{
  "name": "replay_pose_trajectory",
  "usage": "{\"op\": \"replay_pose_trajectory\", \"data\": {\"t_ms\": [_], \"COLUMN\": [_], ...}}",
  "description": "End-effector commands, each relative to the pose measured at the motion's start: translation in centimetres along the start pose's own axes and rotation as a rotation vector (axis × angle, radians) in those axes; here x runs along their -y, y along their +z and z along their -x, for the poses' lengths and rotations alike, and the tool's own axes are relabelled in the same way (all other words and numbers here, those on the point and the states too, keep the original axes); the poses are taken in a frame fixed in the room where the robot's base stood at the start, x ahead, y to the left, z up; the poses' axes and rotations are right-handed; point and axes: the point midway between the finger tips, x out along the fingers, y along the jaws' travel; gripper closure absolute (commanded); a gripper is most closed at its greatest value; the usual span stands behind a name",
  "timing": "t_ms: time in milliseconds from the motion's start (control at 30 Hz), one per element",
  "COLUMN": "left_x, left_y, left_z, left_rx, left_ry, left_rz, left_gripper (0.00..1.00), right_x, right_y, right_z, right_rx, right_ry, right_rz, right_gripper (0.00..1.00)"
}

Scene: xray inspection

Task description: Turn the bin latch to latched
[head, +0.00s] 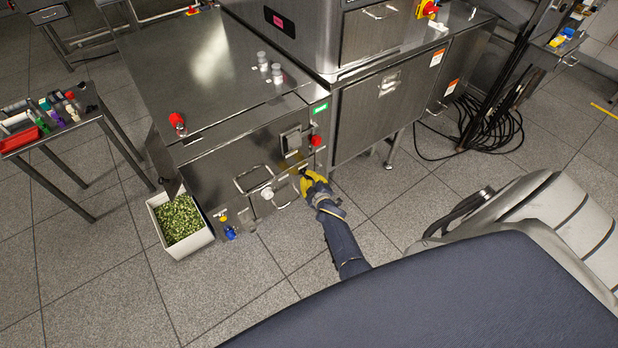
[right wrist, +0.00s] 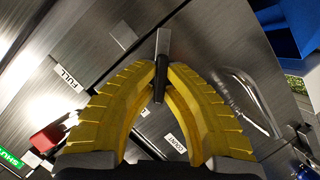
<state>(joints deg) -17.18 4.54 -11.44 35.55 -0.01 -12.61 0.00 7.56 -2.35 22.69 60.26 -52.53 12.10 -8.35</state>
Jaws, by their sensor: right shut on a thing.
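My right gripper (head: 307,182) reaches the front of the steel cabinet from below, beside the bin's looped handle (head: 252,179). In the right wrist view its yellow fingers (right wrist: 163,72) are closed on a small dark lever with a metal end, which I take for the bin latch (right wrist: 163,45). The lever stands out between the fingertips, which hide part of it, so I cannot tell its exact setting. The bin's handle also shows in the wrist view (right wrist: 248,92), right of the fingers. My left gripper is not in view.
A red button (head: 316,141) sits above the gripper on the cabinet front. A white tub of green pieces (head: 207,243) stands on the floor at left. A small side table (head: 70,142) holds bottles. Cables (head: 487,128) lie on the floor at right.

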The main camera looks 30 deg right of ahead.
Motion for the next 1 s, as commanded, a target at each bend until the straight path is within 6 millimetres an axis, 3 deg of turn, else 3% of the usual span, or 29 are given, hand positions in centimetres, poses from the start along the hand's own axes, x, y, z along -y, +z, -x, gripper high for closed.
{"op": "replay_pose_trajectory", "data": {"t_ms": [1000], "left_x": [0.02], "left_y": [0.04], "left_z": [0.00], "left_rx": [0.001], "left_ry": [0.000], "left_rz": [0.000], "left_gripper": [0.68], "right_x": [0.41], "right_y": [0.01], "right_z": [-0.14], "right_rx": [-0.003], "right_ry": [0.266], "right_rz": [0.645], "right_gripper": [1.00]}}
